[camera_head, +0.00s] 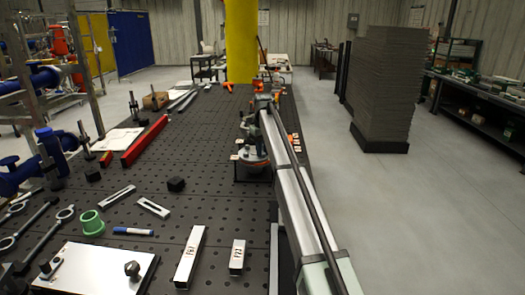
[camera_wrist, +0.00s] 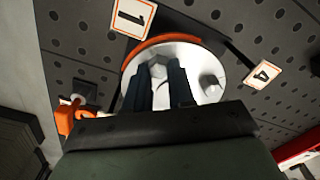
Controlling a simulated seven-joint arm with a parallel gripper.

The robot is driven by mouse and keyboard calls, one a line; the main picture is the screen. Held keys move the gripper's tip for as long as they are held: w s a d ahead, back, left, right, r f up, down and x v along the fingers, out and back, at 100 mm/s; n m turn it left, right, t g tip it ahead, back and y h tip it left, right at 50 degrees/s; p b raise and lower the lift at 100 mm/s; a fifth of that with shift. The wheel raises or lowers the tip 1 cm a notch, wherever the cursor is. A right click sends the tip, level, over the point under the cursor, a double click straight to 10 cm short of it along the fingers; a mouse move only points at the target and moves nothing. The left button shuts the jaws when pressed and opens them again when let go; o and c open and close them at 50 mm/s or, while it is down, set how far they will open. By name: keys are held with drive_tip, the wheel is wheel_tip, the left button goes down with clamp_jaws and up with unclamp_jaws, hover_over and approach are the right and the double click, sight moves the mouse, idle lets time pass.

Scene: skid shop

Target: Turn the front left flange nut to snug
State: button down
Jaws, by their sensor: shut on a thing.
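The flange (camera_wrist: 192,60) is a round, pale metal disc with an orange edge, seen from above in the wrist view. A silver hex nut (camera_wrist: 158,68) stands on it, near the tag marked 1. My gripper (camera_wrist: 159,84) has one dark finger on each side of this nut and is shut on it. A second nut or stud end (camera_wrist: 209,83) shows to the right, just outside the right finger. The rest of the disc is hidden by my fingers and palm. In the head view, the flange (camera_head: 252,157) is small and partly covered by my gripper (camera_head: 252,143).
Tags marked 1 (camera_wrist: 132,15) and 4 (camera_wrist: 263,73) stand around the flange. An orange part (camera_wrist: 66,120) lies left of my gripper. The perforated black table (camera_head: 205,130) carries a green ring (camera_head: 91,222), metal bars (camera_head: 190,257) and a white plate (camera_head: 85,270).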

drive_tip(key=shift+r, duration=0.1)
drive_tip(key=c, duration=1)
unclamp_jaws()
drive_tip(key=shift+o, duration=0.2)
wheel_tip(320, 180, up, 14)
